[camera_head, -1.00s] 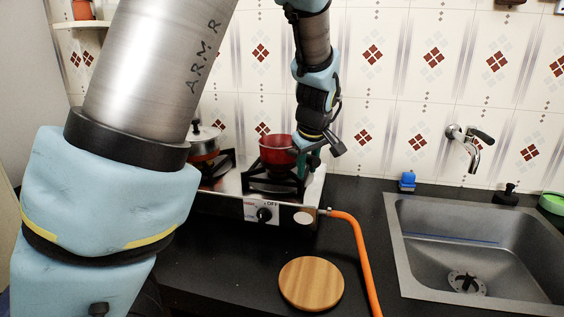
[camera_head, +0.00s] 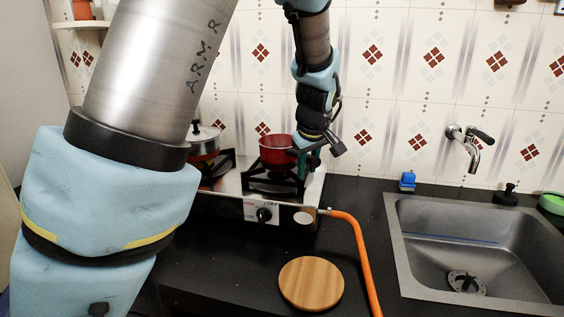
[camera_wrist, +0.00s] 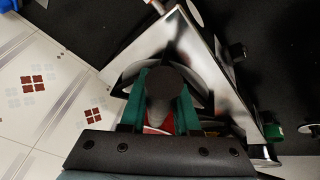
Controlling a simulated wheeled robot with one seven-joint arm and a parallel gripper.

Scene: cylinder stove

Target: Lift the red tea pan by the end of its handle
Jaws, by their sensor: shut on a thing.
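The red tea pan (camera_head: 277,150) is on the right burner of the stove (camera_head: 215,190) in the head view. It looks upright, resting on or very close to the burner grate (camera_head: 272,183). My gripper (camera_head: 308,166) is at the pan's right side. In the wrist view, the green fingers of my gripper (camera_wrist: 164,92) are shut on the dark, rounded handle end (camera_wrist: 163,88) between them. Only a small red patch of the pan (camera_wrist: 157,130) shows there, near the gripper body. The rest of the pan is hidden in that view.
A lidded pot (camera_head: 204,141) stands on the left burner. An orange hose (camera_head: 354,250) runs from the stove's right side. The tiled wall (camera_head: 410,80) is close behind.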

